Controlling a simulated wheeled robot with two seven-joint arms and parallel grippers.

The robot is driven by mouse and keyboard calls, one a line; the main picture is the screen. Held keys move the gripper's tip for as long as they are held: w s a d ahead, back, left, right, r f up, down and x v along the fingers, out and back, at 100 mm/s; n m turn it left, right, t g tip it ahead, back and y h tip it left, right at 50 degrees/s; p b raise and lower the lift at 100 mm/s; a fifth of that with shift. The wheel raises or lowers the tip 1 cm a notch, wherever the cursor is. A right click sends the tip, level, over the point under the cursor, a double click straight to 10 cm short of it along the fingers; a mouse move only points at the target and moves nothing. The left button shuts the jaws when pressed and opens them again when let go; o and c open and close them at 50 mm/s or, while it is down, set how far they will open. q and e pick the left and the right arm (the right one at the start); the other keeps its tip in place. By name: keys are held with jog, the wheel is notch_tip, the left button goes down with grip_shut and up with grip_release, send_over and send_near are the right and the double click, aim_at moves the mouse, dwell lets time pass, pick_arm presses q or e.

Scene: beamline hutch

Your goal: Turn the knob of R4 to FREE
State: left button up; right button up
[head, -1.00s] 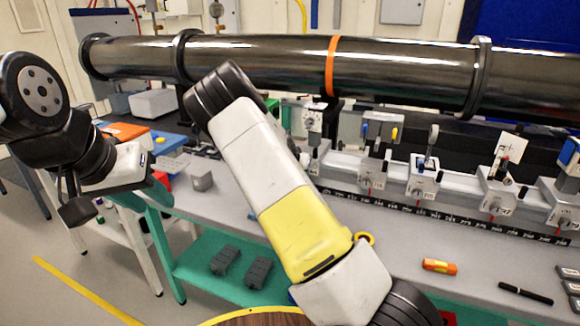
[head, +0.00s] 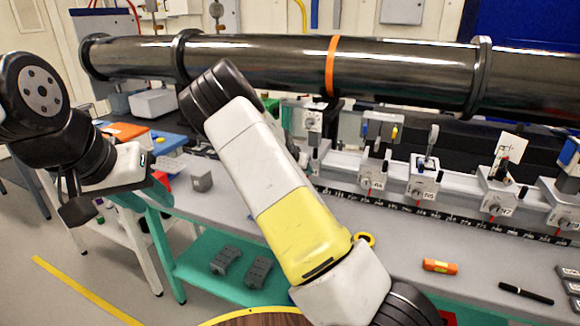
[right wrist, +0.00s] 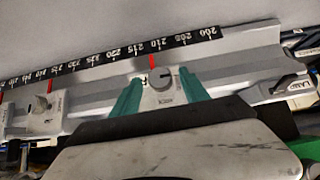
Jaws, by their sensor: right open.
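In the right wrist view, a round grey knob (right wrist: 161,78) sits on the front of a rail carrier (right wrist: 160,97). A dark mark runs across the knob's face; the lettering around it is too small to read surely. The two green fingertips of my right gripper (right wrist: 158,92) stand open, one on each side of the knob; contact cannot be told. In the head view my right arm hides that gripper and the carrier's front, so its label does not show. My left gripper (head: 75,198) hangs at the left, away from the rail; its jaw opening is unclear.
Other labelled carriers (head: 424,188) stand along the rail to the right. A long black pipe (head: 260,60) runs behind. An orange-yellow level (head: 440,266) and a black pen (head: 526,293) lie on the bench. A grey cube (head: 201,181) sits left of my right arm.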

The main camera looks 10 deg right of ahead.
jog(key=v, duration=0.7)
jog(key=shift+d, duration=0.1)
jog(key=s+a+r+n+y, duration=0.1)
jog(key=s+r, duration=0.5)
jog(key=s, duration=0.7)
jog(key=s+a+r+n+y, duration=0.2)
jog(key=s+r+n+y, duration=0.2)
jog(key=s, duration=0.9)
jog(key=s+a+r+n+g+y, duration=0.1)
jog(key=s+a+r+n+y, duration=0.1)
jog(key=s+r, duration=0.6)
jog(key=s, duration=0.5)
jog(key=shift+s, duration=0.4)
